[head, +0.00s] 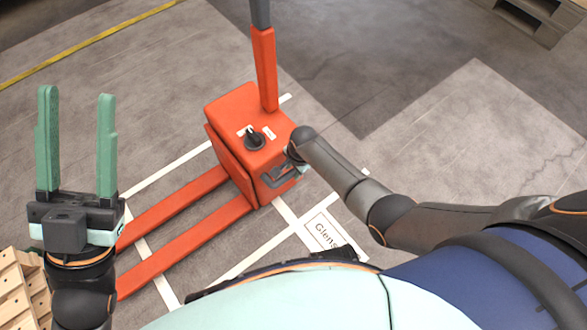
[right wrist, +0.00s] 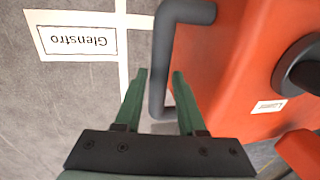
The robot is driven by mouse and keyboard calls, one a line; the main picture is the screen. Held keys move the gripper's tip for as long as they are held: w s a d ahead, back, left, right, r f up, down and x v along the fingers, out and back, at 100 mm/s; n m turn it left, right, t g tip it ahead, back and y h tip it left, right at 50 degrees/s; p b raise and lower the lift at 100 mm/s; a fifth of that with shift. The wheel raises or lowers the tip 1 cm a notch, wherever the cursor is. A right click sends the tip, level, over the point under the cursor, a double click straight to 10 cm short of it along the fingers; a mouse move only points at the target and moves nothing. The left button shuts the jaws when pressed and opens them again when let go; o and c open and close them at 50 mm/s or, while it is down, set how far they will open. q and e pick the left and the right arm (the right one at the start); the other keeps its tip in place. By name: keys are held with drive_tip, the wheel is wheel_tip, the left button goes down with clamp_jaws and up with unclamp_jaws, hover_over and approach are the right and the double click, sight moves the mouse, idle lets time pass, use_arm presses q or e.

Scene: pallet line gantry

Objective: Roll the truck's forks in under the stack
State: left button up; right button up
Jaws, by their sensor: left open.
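The red-orange pallet truck (head: 235,145) stands in the middle of the head view. Its two forks (head: 185,245) point toward the lower left, low over the floor. Its tall tiller (head: 264,70) rises upright. My right gripper (head: 290,168) is at the truck's side. The wooden stack (head: 18,285) shows only partly at the lower left, near the fork tips. My left gripper (head: 77,140) is open and empty, left of the forks.
White lines cross the floor around the truck. A floor label reading "Glenstro" (head: 325,232) lies right of the forks; it also shows in the right wrist view (right wrist: 80,40). A yellow line (head: 95,40) and a pallet (head: 530,20) are at the back. My left wrist hides part of the stack area.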

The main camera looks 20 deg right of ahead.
clamp_jaws()
idle(1.0)
